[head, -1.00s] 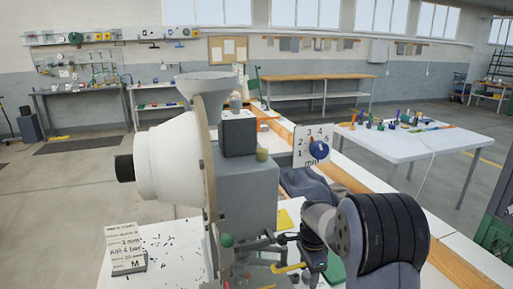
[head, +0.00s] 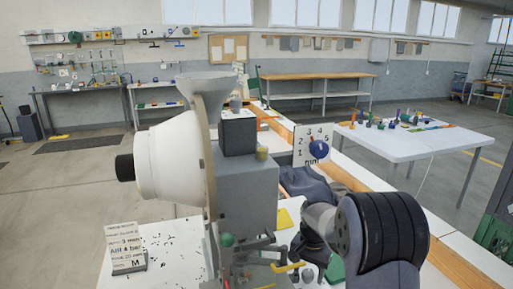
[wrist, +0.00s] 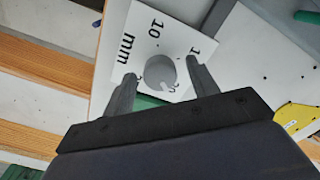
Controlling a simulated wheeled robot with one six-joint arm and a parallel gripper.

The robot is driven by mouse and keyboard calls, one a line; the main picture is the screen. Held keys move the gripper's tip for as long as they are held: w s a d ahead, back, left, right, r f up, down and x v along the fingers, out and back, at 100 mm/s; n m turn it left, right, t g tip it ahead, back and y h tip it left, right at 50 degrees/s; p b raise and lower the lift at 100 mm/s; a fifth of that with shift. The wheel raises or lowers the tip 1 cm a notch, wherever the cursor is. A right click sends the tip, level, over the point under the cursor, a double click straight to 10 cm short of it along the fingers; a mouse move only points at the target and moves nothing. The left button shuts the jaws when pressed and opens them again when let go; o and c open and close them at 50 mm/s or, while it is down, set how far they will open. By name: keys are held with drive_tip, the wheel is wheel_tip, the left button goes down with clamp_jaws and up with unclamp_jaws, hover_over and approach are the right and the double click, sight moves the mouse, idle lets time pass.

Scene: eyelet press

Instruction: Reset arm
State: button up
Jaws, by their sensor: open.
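My arm comes in from the lower right in the head view, and my gripper (head: 308,258) points down over the white bench beside the press, partly hidden by my wrist. In the wrist view my gripper (wrist: 161,68) is open, with its two grey fingers apart. A round grey knob (wrist: 160,72) on a white card (wrist: 180,28) marked "10" and "mm" shows between the fingertips. I cannot tell whether the fingers touch it. The eyelet press (head: 250,185), with a white drum (head: 170,160) and a grey hopper (head: 207,85), stands left of my arm.
A blue dial (head: 319,149) on a numbered white plate stands behind my arm. A tilted label block (head: 126,250) stands at the bench's left. A green knob (head: 227,240) and yellow-tipped lever (head: 288,267) sit close to my gripper. A white table (head: 440,145) is further right.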

sight(308, 272)
drive_tip(key=shift+n, duration=1.2)
drive_tip(key=shift+r, duration=0.35)
wheel_tip(308, 272, up, 7)
drive_tip(key=shift+f, duration=0.1)
